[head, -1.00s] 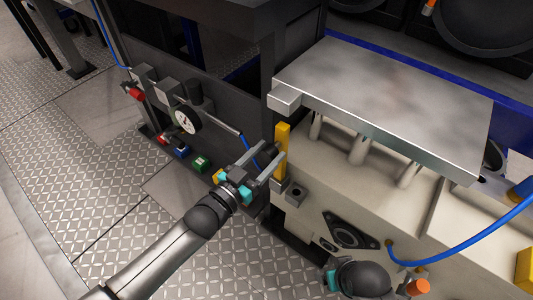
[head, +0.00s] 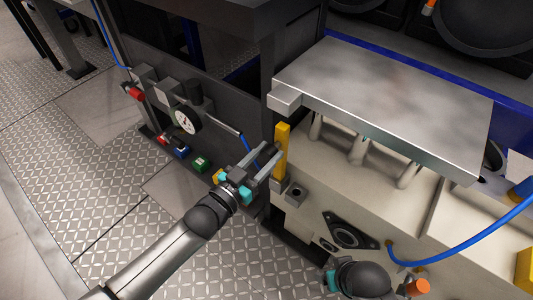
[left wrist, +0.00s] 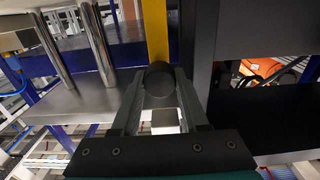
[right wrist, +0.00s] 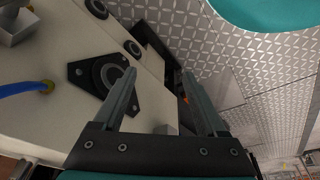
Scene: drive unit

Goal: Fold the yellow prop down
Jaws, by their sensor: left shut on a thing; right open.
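The yellow prop (head: 282,150) stands upright beneath the left corner of the silver plate (head: 385,100), on a small grey block at the edge of the pale housing. In the left wrist view the prop (left wrist: 157,30) runs up from between the fingertips, with a dark round piece (left wrist: 158,80) in front of it. My left gripper (head: 270,154) reaches the prop from the left and is shut on it; the dark piece hides the exact contact. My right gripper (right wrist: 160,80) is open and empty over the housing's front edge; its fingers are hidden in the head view.
A round gauge (head: 186,121) and a green button box (head: 200,163) stand left of the left gripper. A blue hose (head: 455,253) curves over the housing at the right. A black flanged fitting (right wrist: 103,75) lies close to the right gripper. The patterned floor at left is clear.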

